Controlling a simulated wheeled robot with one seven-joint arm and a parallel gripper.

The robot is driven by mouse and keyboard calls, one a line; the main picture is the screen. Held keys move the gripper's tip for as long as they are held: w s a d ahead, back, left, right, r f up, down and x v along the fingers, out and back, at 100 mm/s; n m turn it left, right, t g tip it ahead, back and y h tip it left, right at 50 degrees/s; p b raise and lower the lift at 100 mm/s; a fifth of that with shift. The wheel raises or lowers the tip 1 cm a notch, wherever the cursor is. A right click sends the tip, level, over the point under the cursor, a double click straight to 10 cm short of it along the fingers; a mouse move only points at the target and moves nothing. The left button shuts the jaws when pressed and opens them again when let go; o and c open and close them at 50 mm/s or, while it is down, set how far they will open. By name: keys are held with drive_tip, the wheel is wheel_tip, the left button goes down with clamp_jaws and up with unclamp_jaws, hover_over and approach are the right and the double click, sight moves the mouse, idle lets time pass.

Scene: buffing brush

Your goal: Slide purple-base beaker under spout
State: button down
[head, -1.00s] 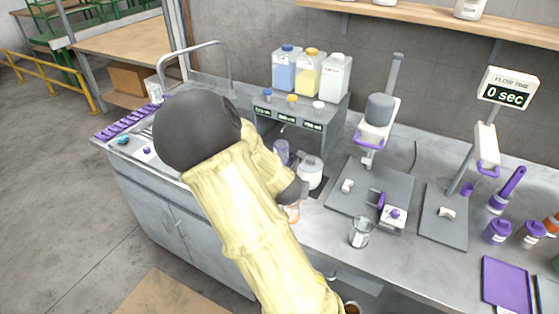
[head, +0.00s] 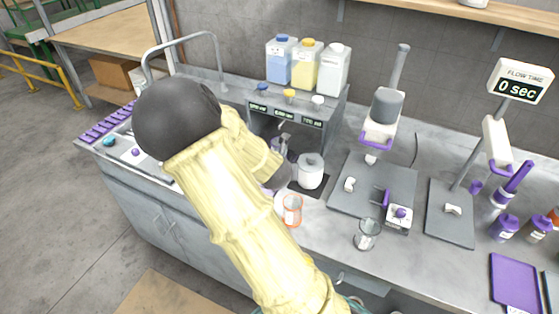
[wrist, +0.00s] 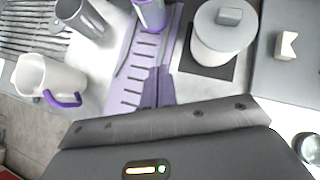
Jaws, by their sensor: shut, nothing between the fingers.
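The purple-base beaker (wrist: 151,12) is at the top edge of the wrist view, cut off by the frame, on a lilac slotted strip (wrist: 135,65). In the head view the beaker (head: 281,147) shows partly behind my arm, under the front of the grey dispenser (head: 321,126). The spout is too small to make out clearly. My gripper (wrist: 152,72) is shut and empty over the strip, with its fingertips pointing at the beaker. A short gap shows between fingertips and beaker in the wrist view. My arm hides the fingertips in the head view.
A white lidded jar (head: 311,172) stands close right of the strip. An orange-marked beaker (head: 292,210) and a clear beaker (head: 367,234) stand nearer the front edge. A white mug with a purple handle (wrist: 50,82) is left of the strip. A grey stand plate (head: 374,187) is farther right.

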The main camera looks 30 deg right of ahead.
drive_tip(key=p+x, duration=0.1)
drive_tip(key=x, duration=0.8)
drive_tip(key=shift+w+f, duration=0.1)
drive_tip(key=shift+w, duration=0.1)
drive_tip(key=w, duration=0.1)
drive_tip(key=w+d+p, duration=0.2)
drive_tip(key=shift+w+d+f, duration=0.2)
drive_tip(key=shift+w+f, duration=0.05)
drive_tip(key=shift+w, duration=0.15)
drive_tip(key=shift+w+a, duration=0.1)
